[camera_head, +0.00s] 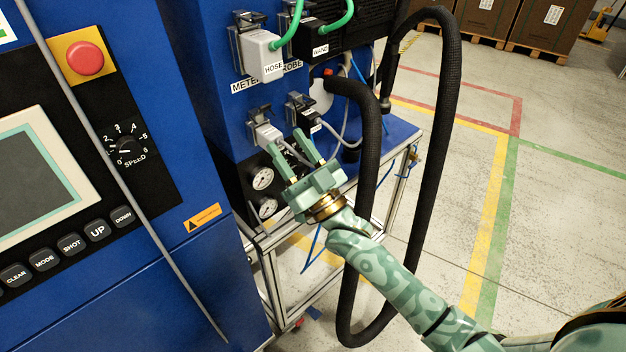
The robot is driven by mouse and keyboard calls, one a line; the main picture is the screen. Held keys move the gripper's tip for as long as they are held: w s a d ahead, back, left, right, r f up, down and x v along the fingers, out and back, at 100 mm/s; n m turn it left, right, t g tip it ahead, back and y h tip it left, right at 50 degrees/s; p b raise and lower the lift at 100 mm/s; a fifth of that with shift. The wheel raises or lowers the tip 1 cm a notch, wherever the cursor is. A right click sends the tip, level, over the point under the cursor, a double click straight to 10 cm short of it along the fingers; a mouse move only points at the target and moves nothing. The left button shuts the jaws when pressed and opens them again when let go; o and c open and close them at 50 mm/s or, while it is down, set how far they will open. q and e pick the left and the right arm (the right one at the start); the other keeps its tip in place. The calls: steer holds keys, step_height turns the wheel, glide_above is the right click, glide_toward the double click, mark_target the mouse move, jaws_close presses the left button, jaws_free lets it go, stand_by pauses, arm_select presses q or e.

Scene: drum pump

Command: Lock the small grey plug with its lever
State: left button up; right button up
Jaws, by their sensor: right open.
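The small grey plug (267,134) sits in a socket on the blue panel, below the METER and PROBE labels. A metal lever (256,114) shows at its upper left; I cannot tell from here whether it is closed over the plug. My right gripper (285,141) comes in from the lower right, its two fingers spread and pointing up toward the panel. The gap between them is empty. The left fingertip is close below the small grey plug; contact cannot be told. My left gripper is out of view.
A small black plug (310,116) sits right of the grey one. Above are a larger grey plug (262,55), labelled HOSE, and a black WAND plug (318,40). Two gauges (263,179) lie below. A thick black hose (370,140) hangs right of the gripper.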

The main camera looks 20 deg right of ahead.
steer(key=v, duration=0.9)
